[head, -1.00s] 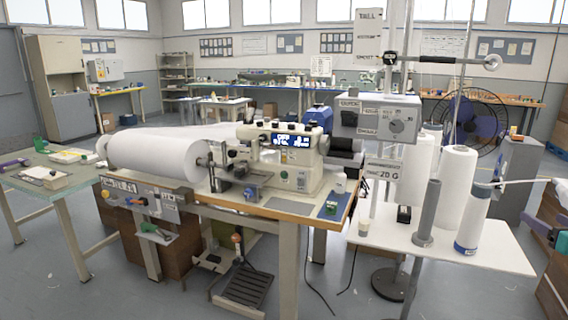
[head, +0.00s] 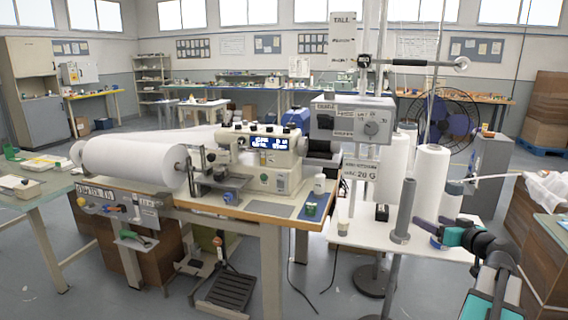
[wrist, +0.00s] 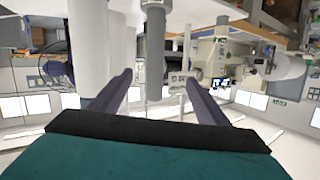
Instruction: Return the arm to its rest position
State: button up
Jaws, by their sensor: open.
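My gripper (head: 424,229) shows at the lower right of the head view, at the end of my teal and dark arm, in front of the white side table (head: 352,236). In the wrist view my gripper (wrist: 158,90) has its two dark fingers wide apart with nothing held between them. That view is upside down. A grey post (wrist: 154,50) and a white thread cone (wrist: 88,45) appear beyond the fingers. In the head view, the same grey post (head: 404,205) stands just left of the fingertips; I cannot tell the exact gap.
White thread cones (head: 431,172) stand on the side table behind my gripper. The sewing machine (head: 262,165) and white fabric roll (head: 135,163) are on the workbench to the left. A blue fan (head: 450,125) stands behind. Wooden drawers (head: 530,235) flank my arm at right.

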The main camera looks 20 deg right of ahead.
jog(key=w+a+f+n+g+y+p, duration=0.1)
jog(key=w+a+f+y, duration=0.2)
jog(key=w+a+f, duration=0.5)
jog(key=w+a+f+n+g+y, duration=0.2)
jog(key=w+a+f, duration=0.2)
jog(key=a+f, duration=0.7)
jog(key=s+a+f+n+g+y+p, duration=0.1)
jog(key=a+f+g+y, duration=0.15)
jog(key=a+f, duration=0.75)
jog(key=s+a+f+n+g+y+p, duration=0.1)
jog(key=a+f+g, duration=0.35)
jog(key=a, duration=0.95)
jog(key=s+a+f+n+g+p, duration=0.15)
jog(key=s+a+f+g, duration=0.45)
jog(key=s+a+f, duration=1.2)
jog(key=s+f+g+h, duration=0.1)
jog(key=s+f, duration=0.2)
jog(key=s, duration=0.3)
jog(key=s+f+g+h, duration=0.2)
jog(key=s+f, duration=0.1)
jog(key=s, duration=0.3)
jog(key=s+d+m+g+h, duration=0.1)
jog(key=s+d+m+h, duration=0.2)
jog(key=s+d, duration=0.3)
jog(key=shift+d, duration=0.25)
jog(key=shift+d+r+m, duration=0.1)
jog(key=shift+m, duration=0.15)
